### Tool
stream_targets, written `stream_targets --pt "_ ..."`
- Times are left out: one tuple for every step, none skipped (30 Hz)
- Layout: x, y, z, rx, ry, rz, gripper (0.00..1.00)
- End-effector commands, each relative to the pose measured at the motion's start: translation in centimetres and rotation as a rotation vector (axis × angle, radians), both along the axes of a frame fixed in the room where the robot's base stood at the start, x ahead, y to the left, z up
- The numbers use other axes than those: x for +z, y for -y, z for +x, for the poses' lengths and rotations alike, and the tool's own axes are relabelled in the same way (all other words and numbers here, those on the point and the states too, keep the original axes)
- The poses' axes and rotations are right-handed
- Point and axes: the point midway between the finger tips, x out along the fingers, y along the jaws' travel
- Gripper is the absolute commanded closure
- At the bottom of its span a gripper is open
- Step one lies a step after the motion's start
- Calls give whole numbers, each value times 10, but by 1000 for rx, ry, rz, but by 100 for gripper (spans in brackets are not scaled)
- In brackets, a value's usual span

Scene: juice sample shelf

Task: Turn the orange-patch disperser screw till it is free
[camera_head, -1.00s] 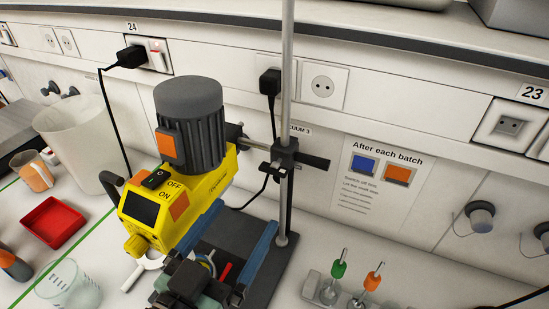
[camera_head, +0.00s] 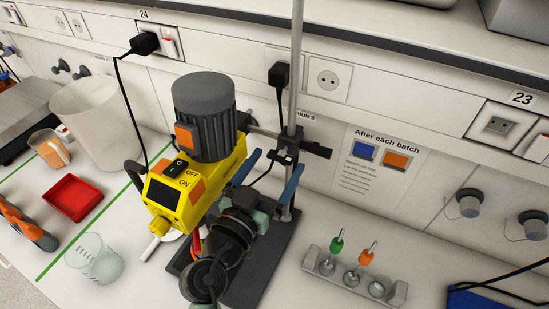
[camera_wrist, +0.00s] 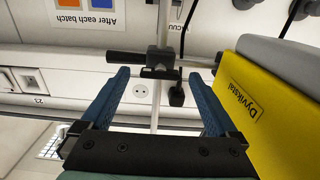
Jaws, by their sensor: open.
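The disperser (camera_head: 205,115) is yellow with a dark ribbed motor and orange patches, seen in the head view; its yellow side also shows at right in the wrist view (camera_wrist: 265,105). Its bar runs to a black clamp (camera_head: 292,140) on an upright metal rod. The clamp (camera_wrist: 163,57) lies ahead of my fingers in the wrist view. A small dark cross-handle, apparently the screw (camera_wrist: 160,73), faces me on it. My gripper (camera_head: 278,161) has blue fingers, open on either side of the screw handle (camera_wrist: 160,76). I see no contact. My arm hides part of the stand base.
A sample rack (camera_head: 345,277) with green- and orange-topped pieces stands right of the stand. A glass beaker (camera_head: 93,260), red tray (camera_head: 73,197) and white bin (camera_head: 98,125) are at left. A black plug (camera_head: 279,77) and its cable hang behind the rod.

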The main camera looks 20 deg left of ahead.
Motion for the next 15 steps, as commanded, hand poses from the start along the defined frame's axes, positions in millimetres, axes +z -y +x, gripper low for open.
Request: stream_targets --pt "0 0 2 0 0 -1 5" --pt "0 0 3 0 0 -1 5" --pt "0 0 4 0 0 0 5" --pt "0 0 4 0 0 0 5" --pt "0 0 4 1 0 0 5" --pt "0 0 4 1 0 0 5" --pt "0 0 4 0 0 0 5" --pt "0 0 4 0 0 0 5" --pt "0 0 4 0 0 0 5" --pt "0 0 4 0 0 0 5" --pt "0 0 4 0 0 0 10" --pt "0 0 4 0 0 0 18" --pt "0 0 4 0 0 0 23" --pt "0 0 4 0 0 0 28" --pt "0 0 4 0 0 0 36"
